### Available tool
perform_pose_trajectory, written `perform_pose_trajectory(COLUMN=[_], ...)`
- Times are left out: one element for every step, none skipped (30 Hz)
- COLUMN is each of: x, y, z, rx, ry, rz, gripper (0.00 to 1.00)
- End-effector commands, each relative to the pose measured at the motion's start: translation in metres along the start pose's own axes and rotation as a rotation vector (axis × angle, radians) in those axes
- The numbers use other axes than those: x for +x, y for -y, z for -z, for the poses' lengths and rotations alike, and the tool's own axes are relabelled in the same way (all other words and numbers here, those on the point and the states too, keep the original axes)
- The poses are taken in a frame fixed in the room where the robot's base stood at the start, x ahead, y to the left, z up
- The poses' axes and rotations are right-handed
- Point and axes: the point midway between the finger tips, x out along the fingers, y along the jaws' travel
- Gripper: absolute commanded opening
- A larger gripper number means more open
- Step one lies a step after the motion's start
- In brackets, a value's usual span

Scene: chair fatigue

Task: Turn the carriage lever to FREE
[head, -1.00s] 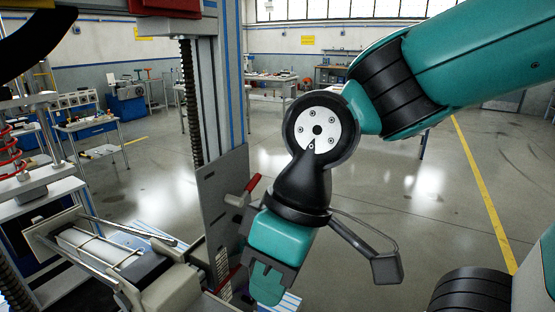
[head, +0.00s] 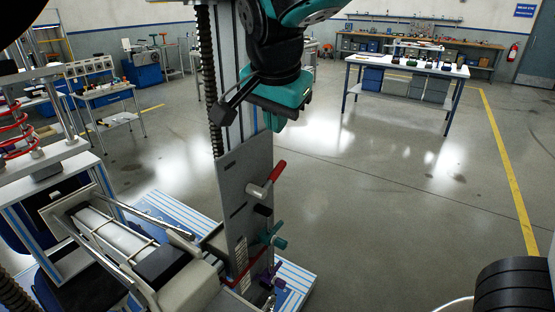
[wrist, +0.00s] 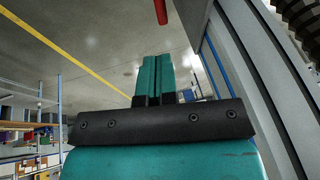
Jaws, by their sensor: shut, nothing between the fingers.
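A lever with a red grip (head: 277,171) sits on the grey carriage plate (head: 240,195) of the upright machine column. Its grip points up and to the right from a pale hub. The red grip also shows at the top of the wrist view (wrist: 160,12). My gripper (head: 275,124) is above the lever in the head view, apart from it. In the wrist view my teal fingers (wrist: 154,72) are together with nothing between them. No readable FREE marking shows.
Below the lever are a teal knob (head: 274,237), a purple knob (head: 271,279) and a red bar (head: 246,266). A screw spindle (head: 209,85) runs up the column. A padded fixture (head: 160,265) stands at left. Open floor (head: 390,190) lies to the right.

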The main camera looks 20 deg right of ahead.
Motion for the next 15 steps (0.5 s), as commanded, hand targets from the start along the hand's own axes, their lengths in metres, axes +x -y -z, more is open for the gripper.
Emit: perform_pose_trajectory(x=[0.009, 0.014, 0.022, 0.029, 0.035, 0.044, 0.051, 0.057, 0.066, 0.072, 0.078, 0.085, 0.090, 0.095, 0.101], y=[-0.001, -0.001, -0.001, -0.001, -0.001, -0.001, -0.001, -0.001, -0.001, -0.001, -0.001, -0.001, -0.001, -0.001, -0.001], z=[0.001, 0.001, 0.000, 0.000, 0.000, 0.000, 0.000, 0.000, 0.000, 0.000, 0.000, -0.001, 0.000, 0.000, 0.000], rx=[-0.001, -0.001, -0.003, -0.003, -0.003, -0.003, -0.004, -0.005, -0.005, -0.005, -0.005, -0.005, -0.005, -0.005, -0.006], ry=[0.002, 0.001, 0.002, 0.002, 0.003, 0.002, 0.003, 0.004, 0.004, 0.003, 0.004, 0.005, 0.004, 0.004, 0.004], rz=[-0.006, -0.007, -0.007, -0.008, -0.007, -0.008, -0.007, -0.008, -0.008, -0.007, -0.006, -0.006, -0.007, -0.006, -0.005], gripper=[0.00, 0.00, 0.00, 0.00, 0.00, 0.00, 0.00, 0.00, 0.00, 0.00, 0.00, 0.00, 0.00, 0.00, 0.00])
